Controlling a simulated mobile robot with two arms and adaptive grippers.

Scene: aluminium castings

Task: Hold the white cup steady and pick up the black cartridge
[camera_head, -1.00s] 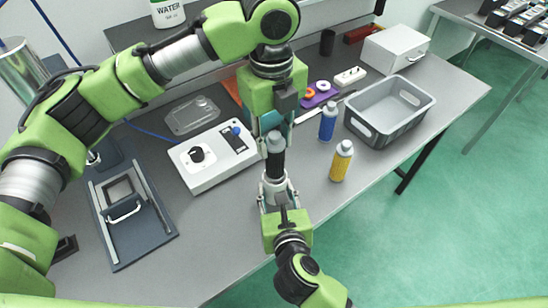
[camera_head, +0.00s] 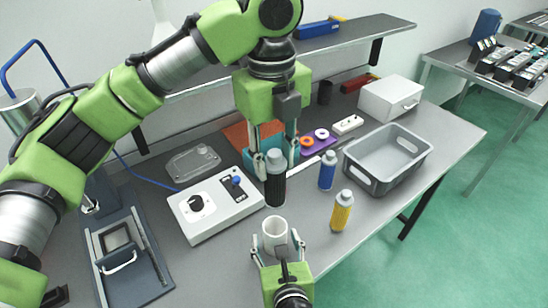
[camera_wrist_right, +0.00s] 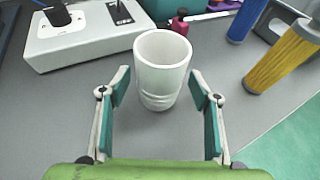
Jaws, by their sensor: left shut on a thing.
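The black cartridge (camera_head: 275,190) with a grey cap is upright in my left gripper (camera_head: 274,166), which is shut on it in the head view. It hangs behind and above the white cup (camera_head: 274,226), clear of it. The white cup stands upright on the grey bench with its open mouth up; it also shows in the right wrist view (camera_wrist_right: 162,72). My right gripper (camera_head: 274,250) is open low at the near side of the cup. In the right wrist view its teal-padded fingers stand on both sides of the cup, with gaps between.
A white control box (camera_head: 214,206) stands left of the cup. A blue bottle (camera_head: 327,172) and a yellow bottle (camera_head: 341,212) stand to the right, with a grey bin (camera_head: 380,182) beyond. A dark fixture plate (camera_head: 140,278) lies at left. Bare bench lies around the cup.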

